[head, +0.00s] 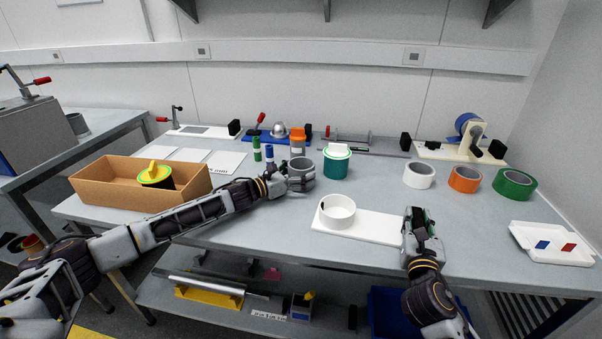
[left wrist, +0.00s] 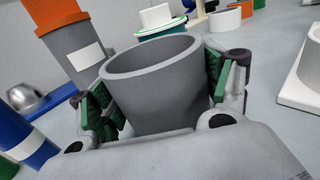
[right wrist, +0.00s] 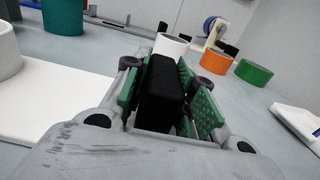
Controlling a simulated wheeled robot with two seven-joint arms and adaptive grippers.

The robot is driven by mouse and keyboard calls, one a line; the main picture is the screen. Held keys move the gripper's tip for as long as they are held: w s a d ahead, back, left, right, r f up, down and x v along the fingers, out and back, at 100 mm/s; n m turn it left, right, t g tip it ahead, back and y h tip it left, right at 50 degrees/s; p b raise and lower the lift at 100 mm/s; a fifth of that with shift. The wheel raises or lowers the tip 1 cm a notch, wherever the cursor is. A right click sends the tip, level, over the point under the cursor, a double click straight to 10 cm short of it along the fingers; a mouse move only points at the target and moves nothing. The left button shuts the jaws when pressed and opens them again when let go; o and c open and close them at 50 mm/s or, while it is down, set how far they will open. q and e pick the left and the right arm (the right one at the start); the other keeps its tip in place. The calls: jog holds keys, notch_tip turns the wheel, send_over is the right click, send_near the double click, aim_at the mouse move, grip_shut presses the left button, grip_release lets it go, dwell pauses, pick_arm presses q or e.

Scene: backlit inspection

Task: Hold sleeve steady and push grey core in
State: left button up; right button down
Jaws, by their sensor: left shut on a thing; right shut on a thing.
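The white sleeve (head: 338,217), a short open ring, stands upright on a white base plate (head: 375,226). My left gripper (head: 300,182) is shut on the grey core (head: 300,167). In the left wrist view the core (left wrist: 158,85) is an open-topped hollow cylinder between green finger pads, left of the sleeve and apart from it. I cannot tell whether it touches the table. My right gripper (head: 420,222) is at the plate's right end. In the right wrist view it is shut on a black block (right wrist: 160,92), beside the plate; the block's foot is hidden.
A teal canister (head: 337,165), an orange-capped jar (head: 298,145) and blue and green tubes stand behind the left gripper. White, orange and green tape rolls (head: 514,184) stand at the right. A cardboard tray (head: 104,190) is at the left, a white tray (head: 550,256) at the far right.

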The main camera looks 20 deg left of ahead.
pick_arm(q)
jog(key=shift+f, duration=0.1)
jog(key=o, duration=1.1)
jog(key=shift+f, duration=0.1)
jog(key=shift+r, duration=0.2)
jog(key=shift+v, duration=6)
